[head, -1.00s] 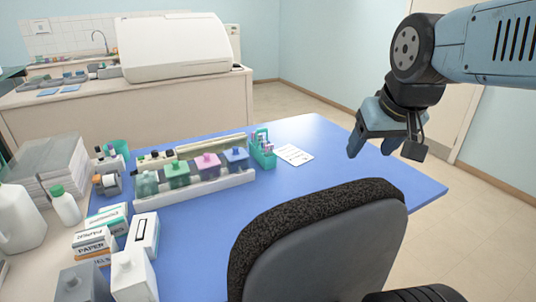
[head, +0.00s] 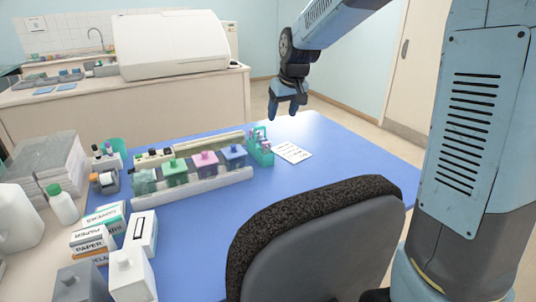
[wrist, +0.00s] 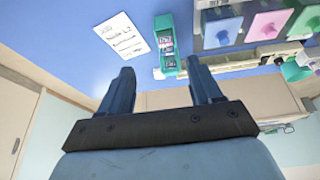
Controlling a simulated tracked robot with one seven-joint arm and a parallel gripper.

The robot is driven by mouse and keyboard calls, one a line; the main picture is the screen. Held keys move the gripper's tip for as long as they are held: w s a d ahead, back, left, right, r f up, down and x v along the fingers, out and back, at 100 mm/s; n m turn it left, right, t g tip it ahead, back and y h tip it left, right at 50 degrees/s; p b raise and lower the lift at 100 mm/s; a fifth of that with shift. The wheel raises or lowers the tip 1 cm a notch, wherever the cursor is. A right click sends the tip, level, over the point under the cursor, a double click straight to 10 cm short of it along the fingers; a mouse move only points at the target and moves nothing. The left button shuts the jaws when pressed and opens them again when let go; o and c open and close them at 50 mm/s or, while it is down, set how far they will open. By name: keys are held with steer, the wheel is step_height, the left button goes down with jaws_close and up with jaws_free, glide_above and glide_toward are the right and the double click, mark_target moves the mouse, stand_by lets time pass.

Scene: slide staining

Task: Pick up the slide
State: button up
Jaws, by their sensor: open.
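My gripper (head: 287,112) is open and empty, held in the air above the far part of the blue table. In the wrist view its two fingers (wrist: 160,72) stand well apart with nothing between them. A teal holder (head: 262,152) stands on the table at the right end of the staining row, below and to the left of my gripper. In the wrist view the holder (wrist: 161,23) shows beyond the fingers, with several small pale-labelled pieces inside that look like slides. I cannot tell single slides apart. My gripper touches nothing.
Staining jars with green, pink (head: 205,159) and blue lids stand in a white tray (head: 205,187) left of the holder. A written paper (head: 293,153) lies to its right. A black chair (head: 320,235) is in front. The right of the table (head: 350,152) is clear.

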steer(key=w+a+f, duration=0.2)
steer(key=w, duration=0.1)
glide_above(267, 142)
steer(key=s, duration=0.3)
step_height(267, 142, down, 8)
steer(key=shift+w+d+x, duration=0.1)
steer(key=shift+d+x, duration=0.05)
steer(key=shift+x, duration=0.7)
steer(key=shift+w+d+x, duration=0.1)
steer(key=shift+x, duration=0.75)
steer(key=shift+w+d+x, duration=0.1)
steer(key=shift+d+x, duration=0.05)
steer(key=shift+x, duration=0.7)
jaws_close()
